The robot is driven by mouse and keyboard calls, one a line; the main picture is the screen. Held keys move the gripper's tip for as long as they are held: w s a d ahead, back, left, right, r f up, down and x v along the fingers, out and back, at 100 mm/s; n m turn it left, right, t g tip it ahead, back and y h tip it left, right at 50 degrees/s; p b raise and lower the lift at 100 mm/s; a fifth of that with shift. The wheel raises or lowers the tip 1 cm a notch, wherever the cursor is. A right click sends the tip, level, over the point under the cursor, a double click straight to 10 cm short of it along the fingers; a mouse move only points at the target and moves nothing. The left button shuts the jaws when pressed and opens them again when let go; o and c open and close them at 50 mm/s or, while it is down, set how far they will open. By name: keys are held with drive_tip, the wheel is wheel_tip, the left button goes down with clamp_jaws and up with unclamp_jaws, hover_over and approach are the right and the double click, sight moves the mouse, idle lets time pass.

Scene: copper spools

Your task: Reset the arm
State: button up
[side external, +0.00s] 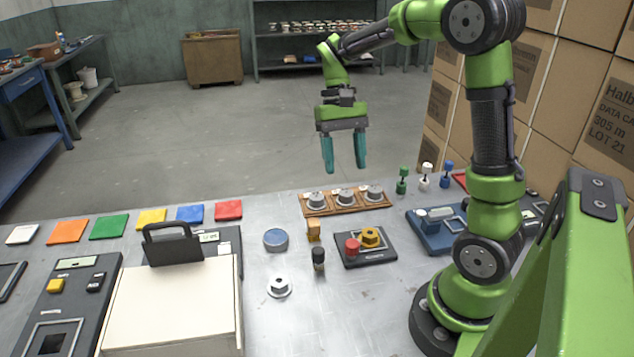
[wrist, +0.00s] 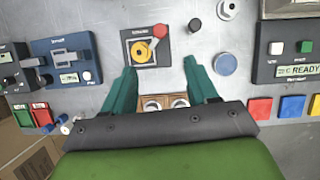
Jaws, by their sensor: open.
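My gripper (side external: 344,166) has two teal fingers and hangs in the air, pointing down, above the back part of the grey table (side external: 275,330). The fingers are apart with nothing between them. In the wrist view my gripper (wrist: 160,85) is also open. Below it is a wooden tray (side external: 318,208) with several grey spools (side external: 345,196). In the wrist view the wooden tray (wrist: 165,96) is partly hidden behind my gripper. The arm touches none of the table objects.
A dark panel with a red knob (side external: 353,247) and a yellow ring (side external: 370,237) lies mid-table. A blue disc (side external: 276,239), a black knob (side external: 318,260) and a grey flanged part (side external: 279,287) stand nearby. Coloured tiles (side external: 109,227) line the back left. Cardboard boxes (side external: 560,100) are stacked at right.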

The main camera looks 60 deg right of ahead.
drive_tip(key=s+a+r+n+t, duration=0.2)
drive_tip(key=s+a+t, duration=0.1)
drive_tip(key=a+t, duration=0.2)
drive_tip(key=s+a+r+n+t, duration=0.2)
drive_tip(key=s+a+t, duration=0.1)
drive_tip(key=a+t, duration=0.2)
drive_tip(key=a, duration=0.2)
drive_tip(key=shift+a+r+t+h, duration=0.3)
drive_tip(key=shift+r+h, duration=0.1)
